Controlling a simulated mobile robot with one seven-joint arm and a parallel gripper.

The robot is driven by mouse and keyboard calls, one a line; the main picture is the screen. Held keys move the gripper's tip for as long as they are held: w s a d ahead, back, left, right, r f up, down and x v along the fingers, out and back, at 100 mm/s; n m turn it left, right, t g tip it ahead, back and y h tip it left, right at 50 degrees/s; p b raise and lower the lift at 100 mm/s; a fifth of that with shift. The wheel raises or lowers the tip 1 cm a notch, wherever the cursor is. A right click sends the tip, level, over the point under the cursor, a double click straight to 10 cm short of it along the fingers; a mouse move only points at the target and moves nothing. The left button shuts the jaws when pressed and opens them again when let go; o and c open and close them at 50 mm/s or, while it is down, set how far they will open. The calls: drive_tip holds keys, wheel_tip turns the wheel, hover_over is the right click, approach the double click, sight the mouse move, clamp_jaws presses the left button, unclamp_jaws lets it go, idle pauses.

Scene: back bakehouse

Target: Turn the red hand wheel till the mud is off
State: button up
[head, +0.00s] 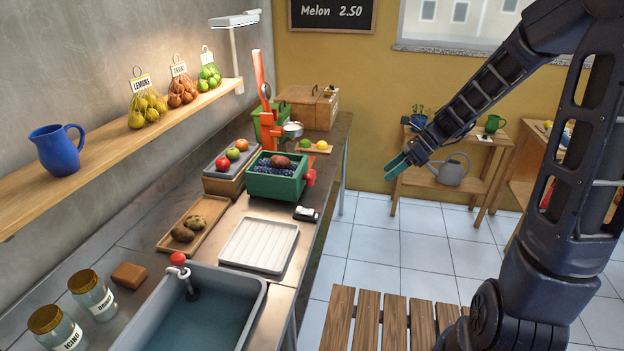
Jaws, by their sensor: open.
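A red piece (310,177), possibly a hand wheel, sits on the right side of a green box (262,184). The box holds dark blue contents and a reddish-brown lump (280,161), possibly a potato. A second red knob (178,258) tops a tap over the grey sink (258,290), which holds water. Two brown potatoes, one the left potato (183,233), lie on a wooden tray (167,243); mud on them is too small to tell. My gripper (396,167), with teal fingers, is open and empty in the air, right of the counter and apart from both red parts.
A white ribbed tray (260,245) lies on the counter beside the sink. A tall red-orange press (266,105) stands behind the green box. Jars (92,294) are at front left. A wooden slatted bench (368,325) stands low at front. Tiled floor between counter and back shelves is clear.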

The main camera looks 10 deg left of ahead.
drive_tip(key=w+a+f+m+g+y, duration=0.1)
drive_tip(key=w+a+f+m+y, duration=0.5)
drive_tip(key=a+m, duration=0.45)
drive_tip(key=m+t+y, duration=0.3)
drive_tip(key=m+t, duration=0.1)
drive_tip(key=m, duration=1.1)
approach(314, 178)
drive_tip(key=a, duration=1)
drive_tip(key=shift+s+a, duration=0.1)
drive_tip(key=shift+a, duration=0.25)
drive_tip(key=shift+c, duration=0.2)
drive_tip(key=c, duration=0.9)
